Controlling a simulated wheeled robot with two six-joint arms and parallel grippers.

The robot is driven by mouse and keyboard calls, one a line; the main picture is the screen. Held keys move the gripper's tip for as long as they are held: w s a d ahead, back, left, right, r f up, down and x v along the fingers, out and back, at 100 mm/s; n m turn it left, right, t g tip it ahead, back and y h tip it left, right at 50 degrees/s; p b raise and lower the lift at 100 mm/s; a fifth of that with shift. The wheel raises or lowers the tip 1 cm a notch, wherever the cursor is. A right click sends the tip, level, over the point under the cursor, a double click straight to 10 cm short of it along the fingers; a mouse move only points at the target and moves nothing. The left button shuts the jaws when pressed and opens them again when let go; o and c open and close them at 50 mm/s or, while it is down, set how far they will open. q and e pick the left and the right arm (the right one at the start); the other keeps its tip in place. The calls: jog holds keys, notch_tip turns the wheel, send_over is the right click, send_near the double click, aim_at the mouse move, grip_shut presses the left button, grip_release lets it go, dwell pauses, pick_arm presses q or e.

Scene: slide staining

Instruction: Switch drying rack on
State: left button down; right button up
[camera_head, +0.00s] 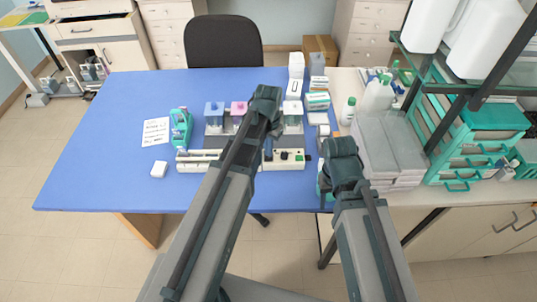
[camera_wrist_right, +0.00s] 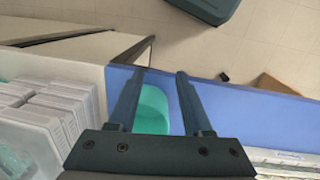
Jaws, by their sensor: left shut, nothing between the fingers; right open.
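The drying rack (camera_head: 200,157) is a long, low cream-white unit on the blue table. Its right end carries a control panel (camera_head: 291,158) with a dark knob and a small green part at the edge. My left gripper (camera_head: 268,154) points down at the panel's left part, shut and empty; whether it touches is unclear. My left arm hides the rack's middle. My right gripper (camera_head: 325,196) is low at the table's right side, mostly hidden by its own arm. In the right wrist view it (camera_wrist_right: 158,75) is open, above a green object (camera_wrist_right: 152,112).
Behind the rack stand staining jars with blue and pink (camera_head: 239,107) contents. A green holder (camera_head: 180,128), a paper note (camera_head: 156,131) and a small white block (camera_head: 159,169) are at left. Grey slide boxes (camera_head: 388,145) stand right. The table's left part is clear.

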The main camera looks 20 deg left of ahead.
pick_arm(q)
jog(key=shift+f+b, duration=0.55)
jog(key=shift+f, duration=0.05)
pick_arm(e)
jog(key=shift+f, duration=0.55)
pick_arm(q)
notch_tip(320, 180, up, 7)
jog(key=p, duration=0.7)
jog(key=shift+r, duration=0.1)
pick_arm(e)
notch_tip(320, 180, up, 7)
